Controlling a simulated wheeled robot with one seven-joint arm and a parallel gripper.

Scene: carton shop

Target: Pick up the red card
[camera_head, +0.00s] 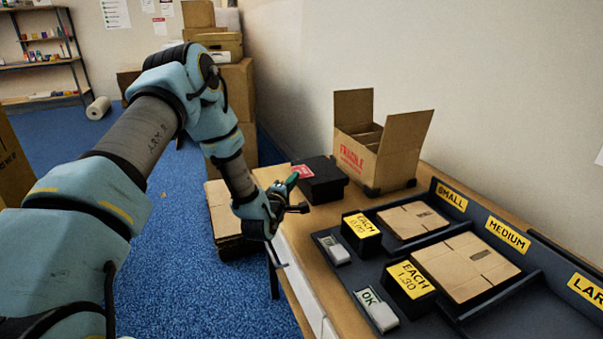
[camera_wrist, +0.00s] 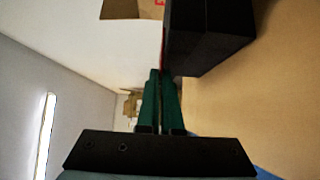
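The red card (camera_head: 303,171) lies at the left edge of the top of a black box (camera_head: 320,182), near the table's left edge. In the wrist view the card (camera_wrist: 163,57) shows edge-on as a thin red line along the black box (camera_wrist: 207,38). My gripper (camera_head: 292,180) is at the card's near left edge. Its green fingers (camera_wrist: 160,74) are close together in the wrist view, with the card's edge running down between their tips. They look shut on it, though the contact itself is small and dark.
An open carton (camera_head: 384,157) marked FRAGILE stands behind the black box. To the right, a dark tray (camera_head: 470,314) holds flat cardboard pieces, yellow-topped boxes (camera_head: 409,281) and size labels. A white wall (camera_head: 480,80) bounds the back. Stacked cartons (camera_head: 238,90) stand on the blue floor beyond.

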